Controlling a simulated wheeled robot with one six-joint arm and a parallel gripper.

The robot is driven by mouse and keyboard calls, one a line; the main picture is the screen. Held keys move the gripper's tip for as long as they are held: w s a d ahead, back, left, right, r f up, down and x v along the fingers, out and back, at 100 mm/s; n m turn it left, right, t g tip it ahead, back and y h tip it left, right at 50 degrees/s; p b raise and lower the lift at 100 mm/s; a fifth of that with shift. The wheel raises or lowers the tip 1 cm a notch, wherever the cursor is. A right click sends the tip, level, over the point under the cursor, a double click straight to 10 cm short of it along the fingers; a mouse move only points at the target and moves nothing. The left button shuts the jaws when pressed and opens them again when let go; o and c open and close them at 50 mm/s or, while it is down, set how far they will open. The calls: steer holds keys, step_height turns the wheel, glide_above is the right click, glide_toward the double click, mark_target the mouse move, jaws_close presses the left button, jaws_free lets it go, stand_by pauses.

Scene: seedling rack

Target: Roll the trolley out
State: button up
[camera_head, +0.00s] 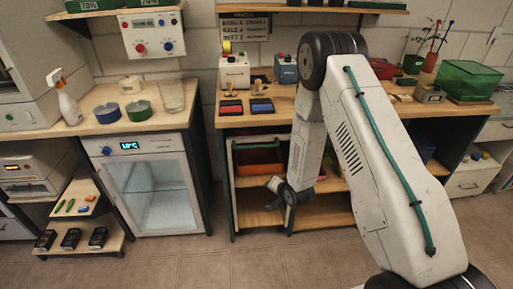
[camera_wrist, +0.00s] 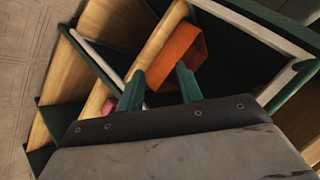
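Under the wooden bench stands what looks like the trolley, a pale and dark green frame (camera_head: 231,190) with wooden shelves. An orange bin (camera_head: 258,168) sits on its upper level; the bin also shows beyond the fingers in the wrist view (camera_wrist: 182,52). My gripper (camera_head: 272,190) is low in front of the shelves, right of the frame's left upright. In the wrist view my gripper's two green fingers (camera_wrist: 158,80) are spread apart, with nothing seen held between them. A pale rail (camera_wrist: 98,57) runs near the left finger. Whether the fingers touch the frame, I cannot tell.
A small glass-door fridge (camera_head: 155,185) stands left of the trolley. A low shelf (camera_head: 80,240) with black boxes is at far left. My arm hides the right part of the bench underside. The tiled floor (camera_head: 200,262) in front is clear.

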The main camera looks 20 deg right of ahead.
steer(key=w+a+r+m+t+y, duration=0.1)
steer(key=w+m+t, duration=0.1)
steer(key=w+t, duration=0.15)
steer(key=m+t+y, duration=0.2)
steer(key=m+t, duration=0.2)
steer(key=t, duration=0.2)
glide_toward(256, 147)
steer(key=w, duration=0.3)
steer(key=x, duration=0.7)
steer(key=shift+w+a+r, duration=0.1)
steer(key=shift+w+a, duration=0.1)
steer(key=shift+w, duration=0.1)
jaws_close()
